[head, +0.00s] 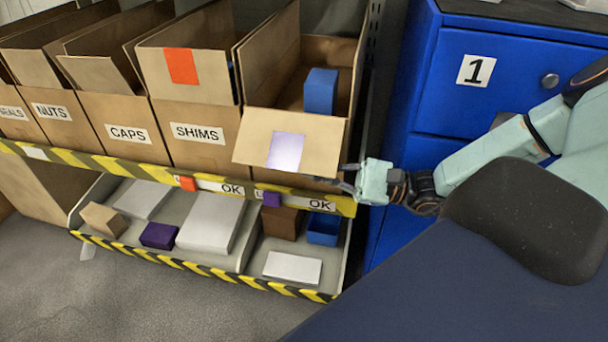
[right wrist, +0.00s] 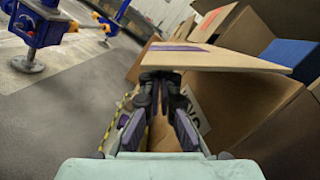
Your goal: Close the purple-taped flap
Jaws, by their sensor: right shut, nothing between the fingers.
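The purple-taped flap (head: 245,146) is a cardboard flap with a pale purple patch of tape (head: 285,151). It hangs outward and down from the front of the rightmost open box (head: 346,48). My right gripper (head: 345,179) is shut and empty at the flap's lower right corner. In the right wrist view the flap (right wrist: 228,60) shows nearly edge-on, and the fingertips of my right gripper (right wrist: 160,80) are just under its edge. I cannot tell whether they touch it. My left gripper is not in view.
A blue block (head: 321,91) is inside the open box. The SHIMS box (head: 187,75) beside it has an orange-taped flap standing up. A striped shelf edge (head: 110,160) runs below the boxes, above a lower tray of small boxes. A blue cabinet (head: 430,110) stands at right.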

